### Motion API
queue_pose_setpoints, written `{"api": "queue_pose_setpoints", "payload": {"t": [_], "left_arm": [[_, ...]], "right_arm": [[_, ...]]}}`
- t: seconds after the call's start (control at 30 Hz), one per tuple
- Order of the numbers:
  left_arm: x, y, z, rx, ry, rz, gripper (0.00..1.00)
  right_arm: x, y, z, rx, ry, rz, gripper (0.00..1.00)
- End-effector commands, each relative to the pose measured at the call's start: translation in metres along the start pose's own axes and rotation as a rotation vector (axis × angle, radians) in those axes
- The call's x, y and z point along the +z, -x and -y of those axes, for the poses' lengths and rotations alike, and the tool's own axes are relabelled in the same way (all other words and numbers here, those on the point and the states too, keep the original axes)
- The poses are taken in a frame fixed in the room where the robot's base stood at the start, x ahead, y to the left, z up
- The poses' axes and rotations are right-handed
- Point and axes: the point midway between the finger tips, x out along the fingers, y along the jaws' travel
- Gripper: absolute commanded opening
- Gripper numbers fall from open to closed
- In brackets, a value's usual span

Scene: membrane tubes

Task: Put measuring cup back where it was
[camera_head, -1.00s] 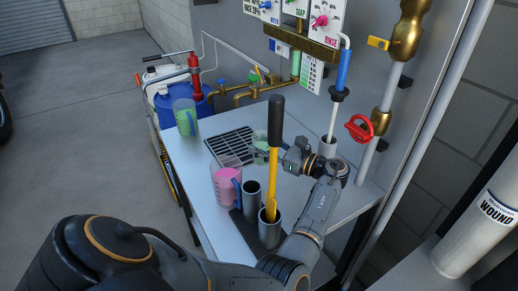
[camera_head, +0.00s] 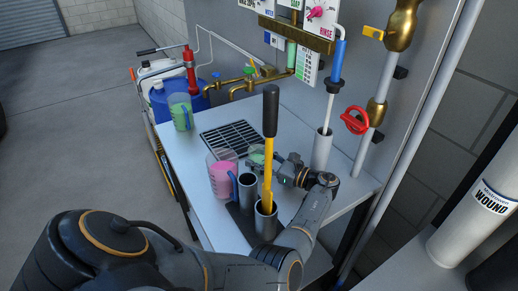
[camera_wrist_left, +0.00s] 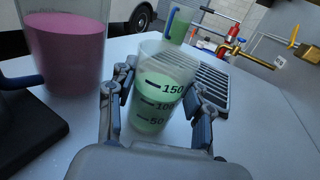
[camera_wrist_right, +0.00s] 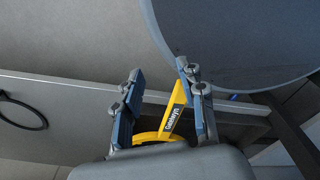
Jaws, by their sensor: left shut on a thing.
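The small clear measuring cup (camera_head: 257,155) holds green liquid. In the left wrist view the cup (camera_wrist_left: 160,88) stands nearly upright, with black 50, 100 and 150 marks. My left gripper (camera_head: 270,162) is shut on its sides; in that wrist view the gripper's fingers (camera_wrist_left: 155,105) flank it. The cup is over the pale table (camera_head: 195,165), beside the drain grate (camera_head: 230,137); I cannot tell whether its base touches. My right gripper (camera_wrist_right: 160,100) shows only in its own wrist view, with its fingers apart and a yellow piece (camera_wrist_right: 165,125) behind the gap.
A jug of pink liquid (camera_head: 222,178) stands left of the cup. Grey tubes, one with a yellow tool (camera_head: 267,190), stand in front. A jug of green liquid (camera_head: 180,113) is at the back left.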

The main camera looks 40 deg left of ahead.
Motion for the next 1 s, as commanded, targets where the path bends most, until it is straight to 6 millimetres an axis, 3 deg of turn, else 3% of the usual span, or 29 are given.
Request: {"api": "queue_pose_setpoints", "payload": {"t": [0.03,0.07,0.13,0.17,0.53,1.0], "left_arm": [[-0.003,0.000,0.000,0.000,0.000,0.001,0.10],[-0.002,0.000,0.000,0.000,0.000,0.000,0.57],[-0.002,0.000,0.000,0.000,-0.001,0.000,0.71],[-0.002,0.000,0.000,0.000,-0.001,0.000,0.73],[0.004,0.001,0.000,-0.001,0.000,0.000,0.73],[0.000,0.070,0.000,-0.001,-0.001,0.000,0.73]], "right_arm": [[0.001,-0.003,-0.002,0.002,0.001,0.000,0.40],[0.001,-0.001,-0.003,0.003,0.001,0.000,0.40],[0.001,-0.001,-0.004,0.005,0.002,0.001,0.40],[0.001,-0.001,-0.005,0.006,0.002,0.001,0.40],[0.001,0.004,-0.009,0.010,0.000,0.001,0.40],[0.003,-0.022,-0.009,0.010,0.000,0.000,0.40]]}}
